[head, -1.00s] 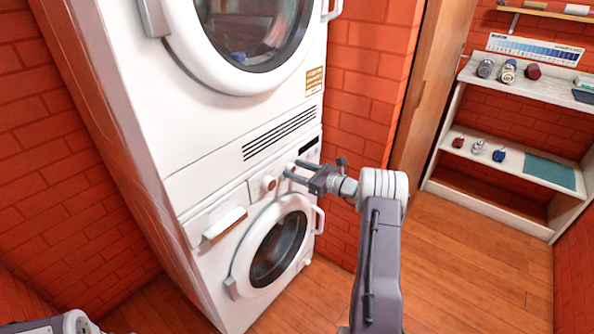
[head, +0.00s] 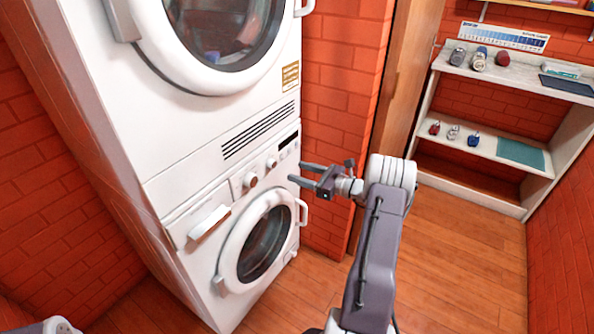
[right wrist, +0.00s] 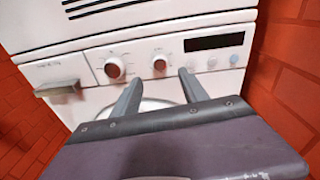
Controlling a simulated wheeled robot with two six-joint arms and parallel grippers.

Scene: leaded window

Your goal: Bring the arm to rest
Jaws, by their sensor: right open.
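My right gripper (head: 302,174) is open and empty in the head view, in front of the lower machine's control panel and apart from it. In the right wrist view its two fingers (right wrist: 160,90) point at the panel, with nothing between them. The lower white washing machine (head: 205,268) has its round door (head: 262,243) shut. Its panel has two knobs, a left one (right wrist: 115,68) and a right one (right wrist: 160,65), and a dark display (right wrist: 214,41). Only a small part of my left arm (head: 55,326) shows at the bottom left; its gripper is out of view.
A second machine (head: 120,110) is stacked on top. A brick wall (head: 345,110) and a wooden door (head: 405,100) stand behind my right arm. A shelf unit (head: 430,105) with small items is at the right. The wooden floor (head: 450,260) is clear there.

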